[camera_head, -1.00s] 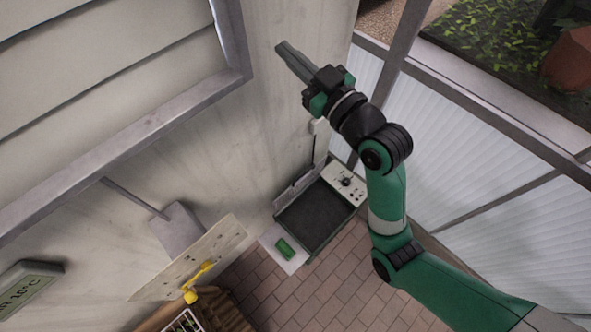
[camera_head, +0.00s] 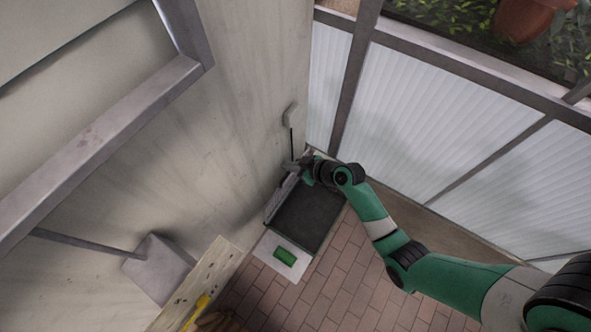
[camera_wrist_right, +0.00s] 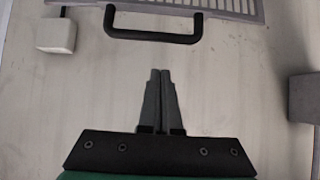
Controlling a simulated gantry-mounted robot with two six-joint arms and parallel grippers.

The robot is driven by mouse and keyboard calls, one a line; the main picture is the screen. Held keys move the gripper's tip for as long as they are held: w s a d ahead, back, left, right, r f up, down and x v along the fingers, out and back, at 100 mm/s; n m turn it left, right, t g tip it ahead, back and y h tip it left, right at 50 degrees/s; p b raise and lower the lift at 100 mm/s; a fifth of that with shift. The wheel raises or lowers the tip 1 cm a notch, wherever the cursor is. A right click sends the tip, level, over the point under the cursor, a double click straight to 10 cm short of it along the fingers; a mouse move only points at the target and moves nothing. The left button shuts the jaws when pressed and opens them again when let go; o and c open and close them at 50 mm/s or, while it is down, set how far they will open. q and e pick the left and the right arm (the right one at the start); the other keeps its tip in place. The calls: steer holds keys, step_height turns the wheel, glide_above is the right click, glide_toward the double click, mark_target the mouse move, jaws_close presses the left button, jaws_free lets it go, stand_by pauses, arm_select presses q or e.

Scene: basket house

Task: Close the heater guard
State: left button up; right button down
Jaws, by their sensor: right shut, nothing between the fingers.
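The heater (camera_head: 308,215) is a low dark open box on the floor against the wall. Its guard (camera_head: 282,202) stands up along the wall side of the box, seen nearly edge-on. In the right wrist view, the grey slatted guard (camera_wrist_right: 235,7) crosses the top, with a black bar handle (camera_wrist_right: 152,38) on its edge. My right gripper (camera_head: 288,165) is at the far end of the guard, near the wall. In the wrist view its fingertips (camera_wrist_right: 160,74) are together and empty, just short of the handle and apart from it in the picture. My left gripper is out of view.
A white wall box (camera_head: 291,115) with a cable is above the heater; it also shows in the wrist view (camera_wrist_right: 56,36). A green block (camera_head: 285,256) lies on a white panel beside the heater. Glazed panels (camera_head: 430,130) stand at right. Brick floor (camera_head: 340,280) is clear in front.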

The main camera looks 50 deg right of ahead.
mark_target(288, 173)
steer(key=f, duration=0.1)
steer(key=w+f, duration=0.1)
steer(key=f, duration=0.1)
steer(key=shift+f, duration=0.2)
steer(key=shift+s+f, duration=0.2)
steer(key=shift+s, duration=0.15)
